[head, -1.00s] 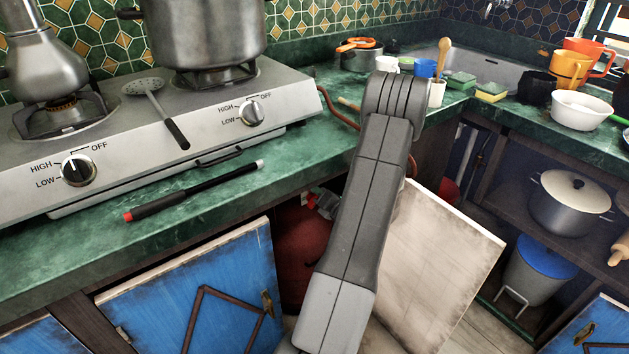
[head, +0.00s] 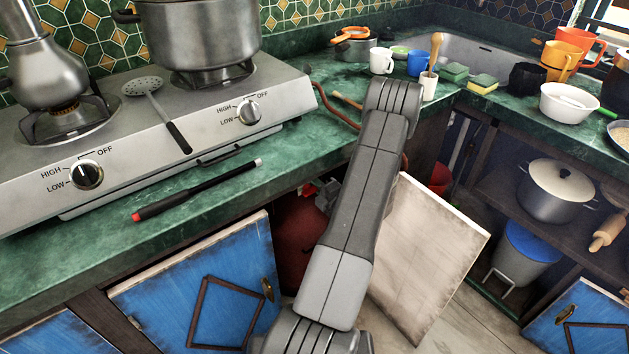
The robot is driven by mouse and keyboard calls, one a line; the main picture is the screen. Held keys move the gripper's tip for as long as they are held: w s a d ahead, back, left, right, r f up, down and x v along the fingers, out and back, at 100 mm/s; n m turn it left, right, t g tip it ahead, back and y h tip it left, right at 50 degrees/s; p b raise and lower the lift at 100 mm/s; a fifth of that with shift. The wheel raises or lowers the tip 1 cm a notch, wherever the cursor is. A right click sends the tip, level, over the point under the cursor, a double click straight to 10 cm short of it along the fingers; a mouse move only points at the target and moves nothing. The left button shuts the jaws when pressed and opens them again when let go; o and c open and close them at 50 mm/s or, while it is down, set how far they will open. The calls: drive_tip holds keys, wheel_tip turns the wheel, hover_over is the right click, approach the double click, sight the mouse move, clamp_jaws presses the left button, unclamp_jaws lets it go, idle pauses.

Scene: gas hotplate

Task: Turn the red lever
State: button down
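A dark red gas cylinder (head: 296,240) stands in the open cupboard under the worktop, left of my arm. On its top is a grey fitting (head: 325,196) with a small red part (head: 308,189) beside it. This red part may be the red lever; it is too small to tell its exact shape or position. My arm crosses the middle of the head view and covers the right side of the cylinder. My gripper is out of view, so its state and its distance from the red part do not show.
A steel gas hotplate (head: 150,130) with a pot (head: 198,38) stands on the green worktop (head: 60,255). A black lighter (head: 195,190) lies near the front edge. An open cupboard door (head: 430,255) stands right of my arm. The blue door (head: 195,290) is at the left.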

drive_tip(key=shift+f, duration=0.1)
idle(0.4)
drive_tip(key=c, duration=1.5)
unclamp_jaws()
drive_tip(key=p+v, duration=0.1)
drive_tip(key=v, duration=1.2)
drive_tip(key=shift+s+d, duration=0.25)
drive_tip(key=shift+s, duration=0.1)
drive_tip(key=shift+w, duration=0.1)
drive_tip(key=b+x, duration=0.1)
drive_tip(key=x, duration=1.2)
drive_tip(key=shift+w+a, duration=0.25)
